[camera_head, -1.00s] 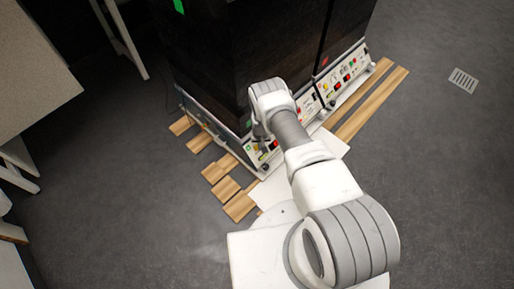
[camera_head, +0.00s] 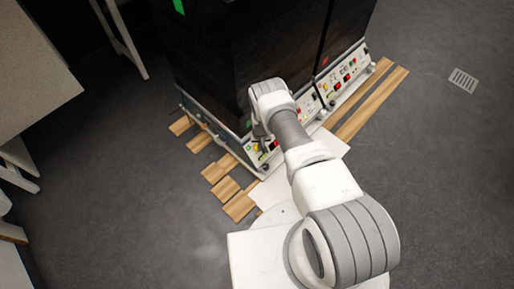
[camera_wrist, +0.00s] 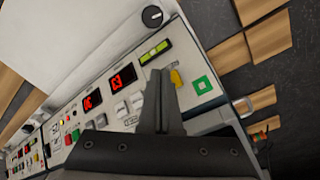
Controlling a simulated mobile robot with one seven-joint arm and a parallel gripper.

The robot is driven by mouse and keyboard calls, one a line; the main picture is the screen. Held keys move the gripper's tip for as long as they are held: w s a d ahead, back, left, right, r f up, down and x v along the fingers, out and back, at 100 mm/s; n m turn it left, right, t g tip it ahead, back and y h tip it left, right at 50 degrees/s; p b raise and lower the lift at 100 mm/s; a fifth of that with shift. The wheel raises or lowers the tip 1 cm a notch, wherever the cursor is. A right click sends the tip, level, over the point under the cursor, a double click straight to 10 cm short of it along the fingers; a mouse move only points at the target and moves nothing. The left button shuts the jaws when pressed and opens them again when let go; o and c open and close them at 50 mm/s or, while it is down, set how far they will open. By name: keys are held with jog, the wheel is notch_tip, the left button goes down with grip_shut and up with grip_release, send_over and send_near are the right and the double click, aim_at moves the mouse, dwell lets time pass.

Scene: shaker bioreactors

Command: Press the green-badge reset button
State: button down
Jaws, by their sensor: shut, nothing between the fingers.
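The control panel (camera_wrist: 127,98) of a dark shaker cabinet fills the middle of the wrist view. It carries a green square with a pale centre (camera_wrist: 203,85), a yellow part (camera_wrist: 176,78), a lit yellow-green strip (camera_wrist: 155,53), red displays (camera_wrist: 123,77) and pale switches (camera_wrist: 121,109). I cannot tell which part is the reset button. My gripper (camera_wrist: 160,72) is shut and empty, its fingertips in front of the panel between the strip and the yellow part; contact cannot be told. In the head view, my arm hides part of the panel (camera_head: 262,153).
The dark cabinet (camera_head: 210,60) has a green badge (camera_head: 179,6) high on its side. A second panel (camera_head: 342,76) adjoins on the right. Wooden slats (camera_head: 372,103) lie around the base. A table (camera_head: 35,65) stands at left. Grey floor is open at right.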

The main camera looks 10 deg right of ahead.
jog(key=shift+f, duration=0.1)
jog(key=shift+w+a+f, duration=0.2)
jog(key=shift+w, duration=0.05)
jog(key=shift+w+a+f, duration=0.15)
jog(key=shift+w+f, duration=0.15)
dwell(0.8)
dwell(0.4)
jog(key=shift+s+d+r+p, duration=0.35)
jog(key=shift+s+r+p, duration=0.25)
jog(key=shift+p, duration=0.15)
jog(key=r+p, duration=0.1)
jog(key=s+d+p, duration=0.1)
jog(key=shift+r+p, duration=0.3)
jog(key=shift+r, duration=0.1)
jog(key=shift+s+d+r+p, duration=0.6)
jog(key=shift+s+r+p, duration=0.15)
jog(key=shift+s+p, duration=0.3)
